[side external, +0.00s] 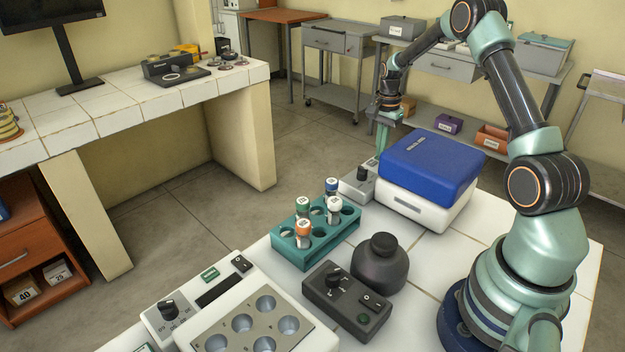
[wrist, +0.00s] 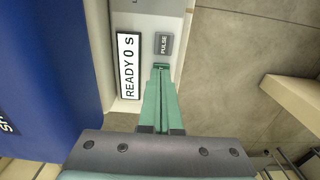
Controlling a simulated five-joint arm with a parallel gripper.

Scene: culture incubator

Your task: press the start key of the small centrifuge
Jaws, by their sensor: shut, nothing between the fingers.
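The small centrifuge has a blue lid (side external: 432,160) over a white body (side external: 425,208), with a light control panel (side external: 352,190) and a dark knob on its left. The lid is down. My gripper (side external: 380,148) is shut and empty, pointing down over the far end of that panel. In the wrist view, a display reading "READY 0 S" (wrist: 129,66) and a grey key marked "PULSE" (wrist: 164,44) show on the panel. My closed green fingertips (wrist: 161,68) appear just below the PULSE key; I cannot tell whether they touch anything. No key marked start is readable.
A teal rack (side external: 316,243) with several capped tubes, a dark round bottle (side external: 380,264) and a black box with a knob (side external: 347,305) stand nearer the camera. A block with wells (side external: 250,320) is at the front left. Open floor lies beyond the bench's left edge.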

